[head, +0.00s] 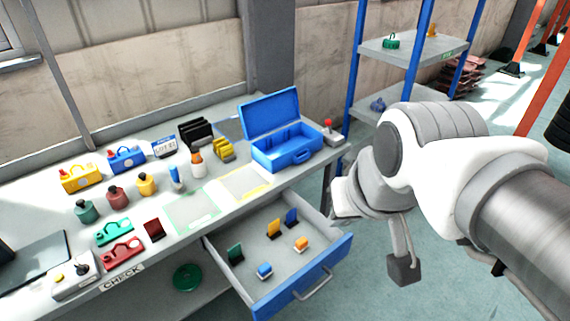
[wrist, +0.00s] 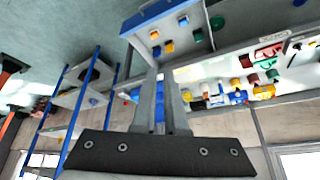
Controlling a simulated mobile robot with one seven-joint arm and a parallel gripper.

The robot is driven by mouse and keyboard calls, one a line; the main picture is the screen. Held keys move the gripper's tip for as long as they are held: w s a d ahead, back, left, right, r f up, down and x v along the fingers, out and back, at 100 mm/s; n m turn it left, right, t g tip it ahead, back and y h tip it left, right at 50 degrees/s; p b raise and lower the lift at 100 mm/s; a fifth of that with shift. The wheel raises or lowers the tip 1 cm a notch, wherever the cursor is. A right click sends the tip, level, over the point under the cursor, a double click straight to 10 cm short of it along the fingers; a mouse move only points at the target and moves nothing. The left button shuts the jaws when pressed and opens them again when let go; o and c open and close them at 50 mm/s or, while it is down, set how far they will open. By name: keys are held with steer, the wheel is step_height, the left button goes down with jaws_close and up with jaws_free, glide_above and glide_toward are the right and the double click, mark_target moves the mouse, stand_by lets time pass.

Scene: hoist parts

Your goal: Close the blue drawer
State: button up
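The blue-fronted drawer (head: 305,283) is pulled out from under the bench's right part in the head view. Its grey tray holds several small parts: green, yellow, blue and orange. The drawer has a grey bar handle (head: 316,285) on its front. It also shows at the top of the wrist view, its blue front (wrist: 150,16) there seen upside down. My gripper (wrist: 160,72) has its two fingers parted with a narrow gap and nothing held. Blue seen through the gap looks like the toolbox behind. In the head view my arm is right of the drawer; the fingertips are not clear there.
A blue open toolbox (head: 288,135) stands on the bench (head: 20,212) among bottles, cases and black holders. A blue-post shelf (head: 402,50) stands behind my arm. A green round part (head: 187,277) lies on the lower shelf. The floor (head: 385,300) before the drawer is clear.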

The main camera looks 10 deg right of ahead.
steer(key=w+f+m+b, duration=0.1)
steer(key=f+m, duration=0.1)
steer(key=w+f+m+b, duration=0.1)
steer(key=f+m, duration=0.1)
steer(key=f, duration=0.1)
steer(key=w+d+f+m+g+y+b, duration=0.1)
steer(key=w+f+m+b, duration=0.1)
steer(key=shift+f, duration=0.4)
jaws_close()
steer(key=m+y+b, duration=0.1)
steer(key=m+b, duration=1.4)
steer(key=m, duration=0.8)
glide_toward(339, 260)
steer(key=a+f, duration=0.3)
steer(key=shift+a+r+g, duration=0.3)
steer(key=shift+a+g, duration=0.1)
steer(key=shift+w, duration=0.1)
